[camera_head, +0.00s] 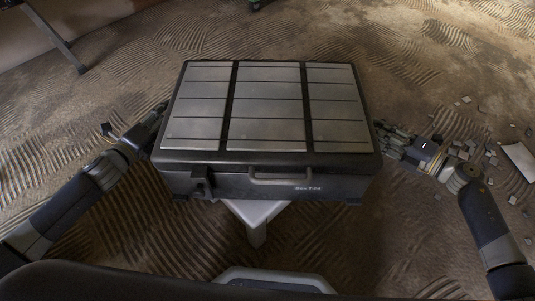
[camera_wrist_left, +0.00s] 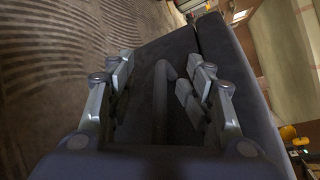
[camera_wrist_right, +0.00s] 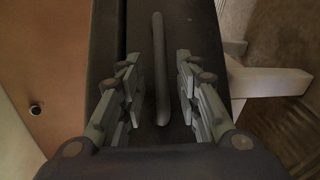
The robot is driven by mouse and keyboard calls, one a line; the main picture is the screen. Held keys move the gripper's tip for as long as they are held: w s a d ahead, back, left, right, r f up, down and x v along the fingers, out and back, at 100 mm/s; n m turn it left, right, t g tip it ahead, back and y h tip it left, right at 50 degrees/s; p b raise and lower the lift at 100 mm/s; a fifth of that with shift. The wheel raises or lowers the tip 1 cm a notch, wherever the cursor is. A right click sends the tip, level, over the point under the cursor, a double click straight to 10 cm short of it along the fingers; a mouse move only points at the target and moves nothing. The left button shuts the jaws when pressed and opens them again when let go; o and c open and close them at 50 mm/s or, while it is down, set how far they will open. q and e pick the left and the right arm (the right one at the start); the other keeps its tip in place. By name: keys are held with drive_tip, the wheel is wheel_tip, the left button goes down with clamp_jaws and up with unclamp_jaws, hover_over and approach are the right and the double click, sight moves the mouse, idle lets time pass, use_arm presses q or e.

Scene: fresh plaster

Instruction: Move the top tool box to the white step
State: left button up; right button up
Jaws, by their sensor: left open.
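A black tool box (camera_head: 268,184) with grey lid panels and a front handle is in the middle of the head view. White legged furniture (camera_head: 256,222), perhaps the white step, shows below its front edge; the box hides most of it. My left gripper (camera_head: 158,118) is at the box's left end. In the left wrist view its fingers are apart, with a side handle (camera_wrist_left: 160,95) between them. My right gripper (camera_head: 383,135) is at the right end. In the right wrist view its fingers stand apart on both sides of another handle (camera_wrist_right: 160,65), with gaps. A second box is not distinguishable.
The floor (camera_head: 440,75) is brown with ridged plaster marks. Small pale fragments (camera_head: 480,150) and a white sheet (camera_head: 519,160) lie at the right. A dark leg of a stand (camera_head: 60,42) is at the upper left. White bars (camera_wrist_right: 265,82) show beside the box in the right wrist view.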

use_arm(q)
drive_tip(key=shift+d+r, duration=0.1)
drive_tip(key=shift+d, duration=0.15)
drive_tip(key=v, duration=0.6)
drive_tip(key=shift+s+d, duration=0.15)
drive_tip(key=shift+d, duration=0.05)
use_arm(e)
drive_tip(key=shift+w+d+f, duration=0.1)
drive_tip(key=shift+d+f, duration=0.2)
drive_tip(key=shift+d, duration=0.35)
use_arm(q)
drive_tip(key=shift+d, duration=0.1)
use_arm(e)
drive_tip(key=shift+d, duration=0.1)
use_arm(q)
drive_tip(key=shift+s+d+m+h, duration=0.1)
drive_tip(key=shift+m+h, duration=0.2)
use_arm(e)
drive_tip(key=o, duration=0.8)
drive_tip(key=shift+s, duration=0.2)
drive_tip(key=shift+d, duration=0.1)
